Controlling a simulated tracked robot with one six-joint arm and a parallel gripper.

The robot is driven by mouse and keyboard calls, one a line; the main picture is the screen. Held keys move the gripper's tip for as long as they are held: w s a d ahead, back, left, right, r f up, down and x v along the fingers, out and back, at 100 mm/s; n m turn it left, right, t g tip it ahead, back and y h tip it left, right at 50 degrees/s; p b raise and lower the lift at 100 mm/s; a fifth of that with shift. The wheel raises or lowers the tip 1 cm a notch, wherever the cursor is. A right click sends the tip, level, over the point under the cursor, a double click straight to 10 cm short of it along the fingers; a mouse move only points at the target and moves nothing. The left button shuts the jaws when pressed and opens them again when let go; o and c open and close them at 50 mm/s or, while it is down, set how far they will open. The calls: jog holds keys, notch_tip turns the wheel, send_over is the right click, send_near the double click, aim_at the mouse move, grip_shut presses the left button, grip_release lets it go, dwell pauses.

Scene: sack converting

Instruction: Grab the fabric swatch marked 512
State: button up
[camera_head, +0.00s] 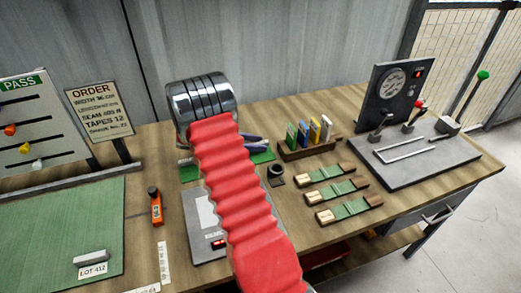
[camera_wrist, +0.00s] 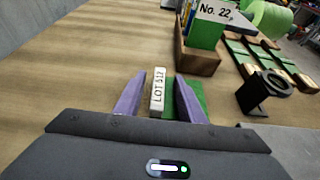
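In the wrist view a white block labelled LOT 512 (camera_wrist: 158,94) stands between the two purple fingers of my gripper (camera_wrist: 160,92). The fingers are open, with a gap visible on each side of the block. A green fabric swatch (camera_wrist: 169,98) lies by the block and extends to the right behind the right finger. In the head view my gripper's purple fingers (camera_head: 254,142) show to the right of my silver wrist, with green fabric (camera_head: 263,155) beside them. My red arm hides part of that area, and the block cannot be made out there.
A wooden holder (camera_head: 308,149) with upright coloured cards stands close by, also in the wrist view (camera_wrist: 196,60). A black ring stand (camera_head: 276,174) is near. Another block marked LOT 412 (camera_head: 91,257) lies on a green mat (camera_head: 60,225). Strapped green samples (camera_head: 335,189) lie at right.

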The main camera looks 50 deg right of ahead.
jog(key=shift+c, duration=0.5)
grip_shut()
jog(key=shift+r, duration=0.1)
notch_tip(320, 180, up, 10)
dwell(0.5)
dwell(0.4)
